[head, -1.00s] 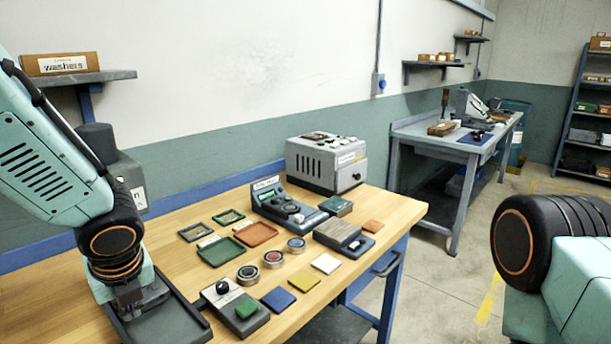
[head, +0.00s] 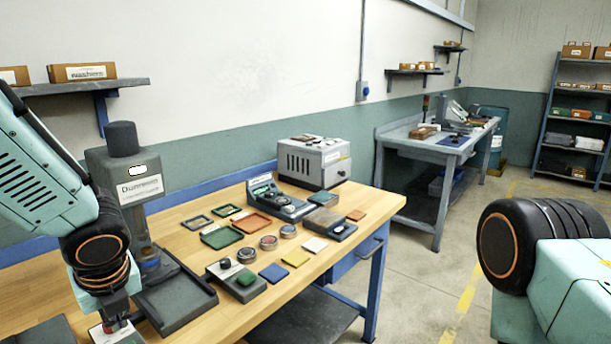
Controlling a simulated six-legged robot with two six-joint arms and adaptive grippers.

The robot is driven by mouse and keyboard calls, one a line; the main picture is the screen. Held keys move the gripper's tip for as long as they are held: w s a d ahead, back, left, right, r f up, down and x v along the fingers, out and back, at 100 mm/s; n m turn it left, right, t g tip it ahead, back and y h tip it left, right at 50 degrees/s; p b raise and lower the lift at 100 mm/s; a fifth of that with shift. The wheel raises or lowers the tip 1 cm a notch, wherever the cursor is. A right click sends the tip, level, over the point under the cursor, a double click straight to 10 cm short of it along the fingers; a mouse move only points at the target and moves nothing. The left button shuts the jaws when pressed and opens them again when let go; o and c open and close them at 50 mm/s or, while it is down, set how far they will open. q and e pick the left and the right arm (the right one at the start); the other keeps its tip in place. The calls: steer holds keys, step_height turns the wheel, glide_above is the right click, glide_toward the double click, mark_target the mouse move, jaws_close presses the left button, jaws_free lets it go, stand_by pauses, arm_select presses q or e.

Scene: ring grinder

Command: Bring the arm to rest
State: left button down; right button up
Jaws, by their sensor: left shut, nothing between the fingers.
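My left arm comes in from the left, with its gripper (head: 115,318) pointing down at the near left of the wooden bench (head: 215,318). The gripper is shut and empty. It is low over a small pale block with a red part on top (head: 118,335); I cannot tell whether it touches that block. A dark tray (head: 178,305) lies just right of the gripper, in front of the grey Dunnage-like labelled post machine (head: 140,187). My right arm shows only as a link at the right; its gripper is out of frame.
A control block with a green button (head: 238,280), coloured tiles (head: 297,258), round rings (head: 268,242), small trays (head: 222,237) and a grey machine (head: 313,162) stand on the bench. A second bench (head: 437,142) is behind. Floor right of the bench is clear.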

arm_select(q)
steer(key=w+d+f+n+t+h, duration=0.25)
steer(key=d+n, duration=0.35)
steer(key=n, duration=0.3)
steer(key=s+d+f+n+h+b, duration=0.3)
steer(key=s+d+f+n, duration=0.1)
steer(key=f+n, duration=0.55)
steer(key=s+a+f+n+g+y+b, duration=0.2)
steer(key=s+f+n+g+b, duration=0.4)
steer(key=s+f, duration=1.9)
steer(key=s+a+n, duration=0.1)
steer(key=n, duration=0.2)
steer(key=shift+s, duration=0.15)
arm_select(e)
step_height(320, 180, down, 9)
steer(key=shift+s, duration=0.15)
